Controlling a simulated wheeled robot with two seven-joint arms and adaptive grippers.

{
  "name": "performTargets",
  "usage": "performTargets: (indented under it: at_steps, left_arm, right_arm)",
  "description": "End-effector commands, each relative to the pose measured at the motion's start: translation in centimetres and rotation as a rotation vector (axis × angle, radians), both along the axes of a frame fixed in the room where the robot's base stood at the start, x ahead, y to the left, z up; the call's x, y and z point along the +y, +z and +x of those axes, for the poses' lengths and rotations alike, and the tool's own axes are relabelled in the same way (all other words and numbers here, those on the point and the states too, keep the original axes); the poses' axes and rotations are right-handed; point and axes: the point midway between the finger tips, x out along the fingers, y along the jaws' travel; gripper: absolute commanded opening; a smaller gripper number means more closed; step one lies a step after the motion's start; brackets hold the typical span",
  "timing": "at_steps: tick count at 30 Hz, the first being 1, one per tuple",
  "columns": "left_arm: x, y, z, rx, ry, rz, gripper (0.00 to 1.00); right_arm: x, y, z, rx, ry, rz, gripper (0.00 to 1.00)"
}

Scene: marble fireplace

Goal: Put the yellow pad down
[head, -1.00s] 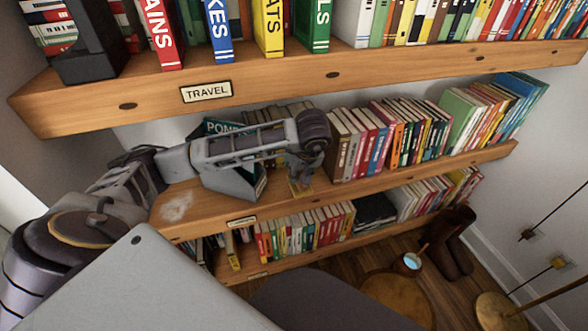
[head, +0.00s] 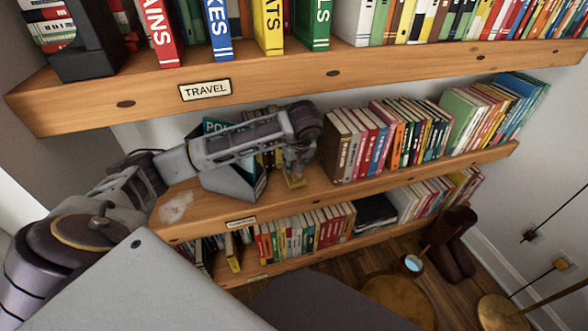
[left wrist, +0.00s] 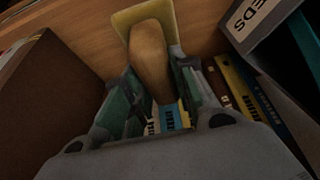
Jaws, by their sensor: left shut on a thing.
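The yellow pad (head: 294,181) is a small flat piece below my left gripper (head: 298,163), at the middle shelf between the grey holder and the row of books. In the left wrist view the yellow pad (left wrist: 128,19) has a rounded tan handle (left wrist: 150,60). The fingers of my left gripper (left wrist: 155,82) are shut on that handle. The pad lies beyond the fingertips, against the wood of the shelf in the picture. I cannot tell whether it touches the shelf. My right gripper is not in view.
The middle shelf (head: 310,191) has a pale dusty patch (head: 176,207) at its left. A grey holder with a teal book (head: 216,127) stands left of the gripper, and upright books (head: 365,145) stand right. The upper shelf (head: 290,85) overhangs the arm.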

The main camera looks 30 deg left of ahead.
Motion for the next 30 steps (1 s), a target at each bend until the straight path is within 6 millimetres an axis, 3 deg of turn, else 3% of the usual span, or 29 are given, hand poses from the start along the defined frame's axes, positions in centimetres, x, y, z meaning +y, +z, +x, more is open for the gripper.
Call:
performTargets:
  at_steps: [7,22,23,27,30]
  left_arm:
    - [0.0,-2.3,0.0,0.000,0.000,0.000,0.00]
    - [0.0,-2.7,0.0,-0.001,0.000,0.001,0.00]
    - [0.0,-2.6,0.0,-0.001,0.000,0.001,0.30]
    - [0.0,-2.6,0.0,-0.001,0.000,0.001,0.48]
    - [0.0,-2.6,0.0,0.000,0.000,0.000,0.48]
  right_arm:
    - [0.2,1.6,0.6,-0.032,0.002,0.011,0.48]
    - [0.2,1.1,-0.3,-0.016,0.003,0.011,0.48]
    - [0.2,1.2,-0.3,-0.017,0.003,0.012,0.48]
    - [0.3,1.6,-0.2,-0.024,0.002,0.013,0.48]
    - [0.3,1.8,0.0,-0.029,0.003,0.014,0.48]
